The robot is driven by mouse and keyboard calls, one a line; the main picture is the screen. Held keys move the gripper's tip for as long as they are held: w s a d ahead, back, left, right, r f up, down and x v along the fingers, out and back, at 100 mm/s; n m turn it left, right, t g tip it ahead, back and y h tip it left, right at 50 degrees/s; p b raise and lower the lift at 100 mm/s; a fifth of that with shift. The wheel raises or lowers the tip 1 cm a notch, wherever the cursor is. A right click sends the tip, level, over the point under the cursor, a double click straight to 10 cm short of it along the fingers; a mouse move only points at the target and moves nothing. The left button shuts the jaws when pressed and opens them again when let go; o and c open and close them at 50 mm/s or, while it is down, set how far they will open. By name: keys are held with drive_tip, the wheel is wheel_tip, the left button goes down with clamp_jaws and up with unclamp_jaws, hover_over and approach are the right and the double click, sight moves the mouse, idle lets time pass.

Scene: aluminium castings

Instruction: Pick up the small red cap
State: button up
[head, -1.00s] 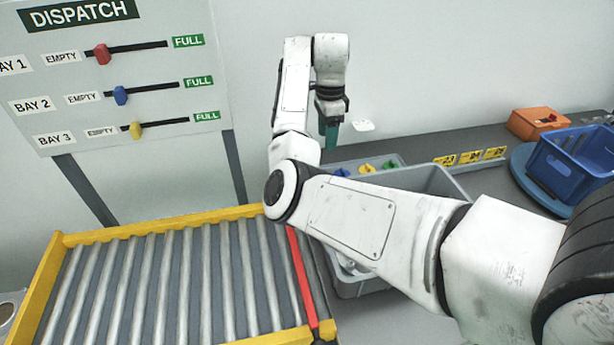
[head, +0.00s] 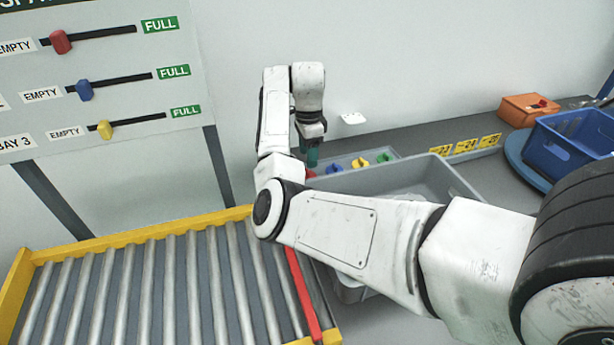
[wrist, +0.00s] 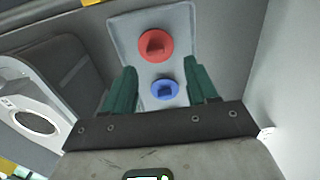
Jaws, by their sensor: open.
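A round red cap (wrist: 156,45) with a raised grip sits on a light grey tray (wrist: 125,32) in the wrist view, just beyond my fingertips. A blue cap (wrist: 165,90) of the same form, smaller in the picture, shows between my fingers. My gripper (wrist: 160,67) is open and empty, its green fingers apart. In the head view my gripper (head: 312,160) hangs low over the tray's left end. The red cap (head: 310,173) is partly hidden there behind my arm; the blue cap (head: 334,166) shows beside it.
A yellow cap (head: 359,160) and a green cap (head: 384,157) continue the row. A grey bin (head: 450,180) stands in front of the tray, partly behind my arm. An orange box (head: 522,109) with a red piece and a blue crate (head: 565,150) stand right. A roller conveyor (head: 150,280) is left.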

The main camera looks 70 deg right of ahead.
sight(307, 171)
drive_tip(key=f, duration=0.2)
drive_tip(key=f+p, duration=0.1)
drive_tip(key=f, duration=0.1)
drive_tip(key=shift+a, duration=0.4)
drive_tip(key=shift+f, duration=0.65)
drive_tip(key=shift+c, duration=0.4)
clamp_jaws()
